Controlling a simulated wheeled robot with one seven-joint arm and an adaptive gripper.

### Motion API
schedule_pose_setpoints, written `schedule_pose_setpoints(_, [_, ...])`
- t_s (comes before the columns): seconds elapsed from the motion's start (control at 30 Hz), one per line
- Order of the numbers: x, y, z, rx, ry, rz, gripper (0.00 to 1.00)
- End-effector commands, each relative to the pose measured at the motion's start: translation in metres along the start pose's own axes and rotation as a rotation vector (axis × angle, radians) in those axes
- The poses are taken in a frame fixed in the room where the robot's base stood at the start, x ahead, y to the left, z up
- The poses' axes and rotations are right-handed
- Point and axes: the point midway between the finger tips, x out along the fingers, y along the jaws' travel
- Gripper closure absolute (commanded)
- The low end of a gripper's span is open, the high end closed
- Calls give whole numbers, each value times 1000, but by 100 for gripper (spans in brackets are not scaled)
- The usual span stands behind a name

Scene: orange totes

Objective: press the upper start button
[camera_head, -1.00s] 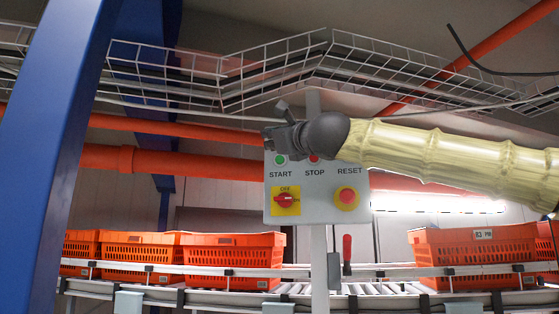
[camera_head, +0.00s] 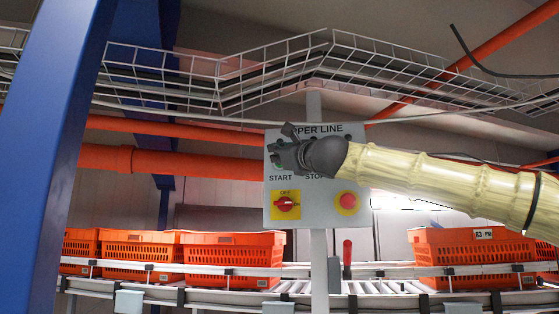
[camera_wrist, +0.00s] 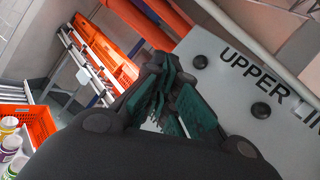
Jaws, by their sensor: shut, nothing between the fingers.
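The grey control panel (camera_head: 322,211) headed "UPPER LINE" has a START label at its upper left. My gripper (camera_head: 281,156) is shut and empty. It is in front of the START button spot, just above the label. Only a small bit of green shows there, so the button is mostly hidden and I cannot tell whether the fingers touch it. In the wrist view the shut dark green fingers (camera_wrist: 168,98) are beside the panel face (camera_wrist: 222,78), and no button shows.
Orange totes (camera_head: 232,260) stand on the conveyor behind. A wire cable tray (camera_head: 270,75) runs above, and a blue post (camera_head: 60,130) stands left.

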Motion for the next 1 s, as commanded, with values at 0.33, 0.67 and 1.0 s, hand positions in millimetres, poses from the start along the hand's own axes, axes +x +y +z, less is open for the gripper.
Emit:
schedule_pose_setpoints(0.33, [9, -6, -8, 0, 1, 0, 100])
schedule_pose_setpoints(0.67, [9, -6, -7, 0, 1, 0, 100])
schedule_pose_setpoints(1.0, [9, -6, -7, 0, 1, 0, 100])
